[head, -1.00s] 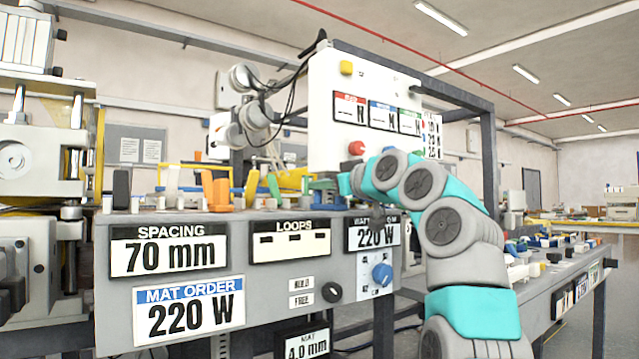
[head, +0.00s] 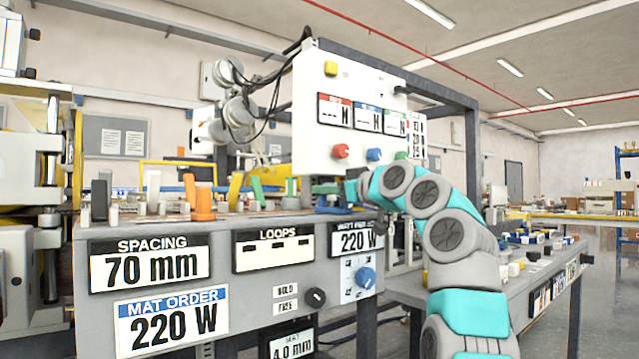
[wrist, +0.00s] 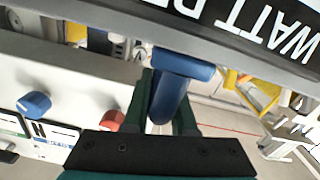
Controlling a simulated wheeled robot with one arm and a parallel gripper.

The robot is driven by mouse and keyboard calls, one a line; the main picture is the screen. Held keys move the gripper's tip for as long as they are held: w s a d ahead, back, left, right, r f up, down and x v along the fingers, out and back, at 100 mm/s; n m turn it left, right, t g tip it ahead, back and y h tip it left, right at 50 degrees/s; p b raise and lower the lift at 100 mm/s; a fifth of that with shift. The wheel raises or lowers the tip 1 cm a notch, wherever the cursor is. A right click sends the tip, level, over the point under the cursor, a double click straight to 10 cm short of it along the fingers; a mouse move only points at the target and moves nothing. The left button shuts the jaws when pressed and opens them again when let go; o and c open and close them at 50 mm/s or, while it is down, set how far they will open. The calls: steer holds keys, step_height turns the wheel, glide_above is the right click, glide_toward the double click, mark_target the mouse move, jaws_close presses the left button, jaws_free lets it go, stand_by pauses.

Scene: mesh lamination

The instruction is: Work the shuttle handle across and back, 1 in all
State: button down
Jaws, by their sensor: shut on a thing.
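My gripper (head: 342,194) is at the right end of the grey bench top, at the far end of my teal and grey arm. In the wrist view my gripper (wrist: 163,95) has dark green fingers on both sides of a blue handle (wrist: 170,95), which looks like the shuttle handle. The fingers are shut on it. In the head view a small blue part (head: 325,188) shows beside the gripper, but the grip itself is too small to make out there.
The grey bench (head: 240,310) carries orange pegs (head: 203,195) and a green piece (head: 258,190) left of my gripper. A white control panel (head: 350,110) with coloured knobs stands behind it. A second bench (head: 500,285) with small parts is at the right.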

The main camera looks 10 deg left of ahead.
steer(key=w+d+p, duration=0.4)
steer(key=w+d, duration=0.1)
steer(key=shift+w+r+p, duration=0.1)
steer(key=shift+w+p, duration=0.15)
steer(key=shift+p, duration=0.15)
steer(key=c, duration=0.8)
jaws_free()
steer(key=shift+w, duration=0.15)
steer(key=shift+o, duration=0.2)
steer(key=shift+s+d+b, duration=0.35)
steer(key=shift+s, duration=0.05)
steer(key=b+v, duration=0.2)
steer(key=v, duration=0.4)
steer(key=shift+s+d, duration=0.2)
steer(key=shift+d, duration=0.15)
